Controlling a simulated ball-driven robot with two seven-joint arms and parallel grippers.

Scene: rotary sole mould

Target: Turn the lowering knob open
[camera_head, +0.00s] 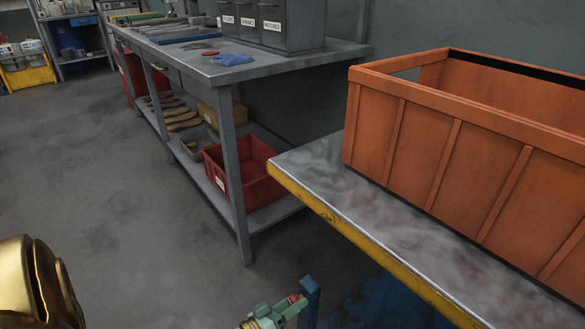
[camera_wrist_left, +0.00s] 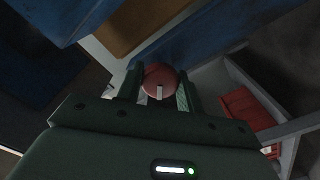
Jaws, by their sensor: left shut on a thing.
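The lowering knob is a round red knob (camera_wrist_left: 159,80) with a white mark pointing toward the gripper's body, seen in the left wrist view. My left gripper (camera_wrist_left: 158,92) is shut on it, with one dark green finger on each side. In the head view only part of my left gripper (camera_head: 278,314) shows at the bottom edge. A small bit of red (camera_head: 293,298) shows there at its tip, beside a blue post (camera_head: 309,292). The rest of the knob is hidden in that view. My right gripper is not in view.
An orange crate (camera_head: 440,150) stands on a metal-topped table (camera_head: 330,185) with a yellow edge, just right of the left gripper. A grey workbench (camera_head: 190,68) stands behind, with a red bin (camera_head: 245,180) on its lower shelf. The floor at left is clear.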

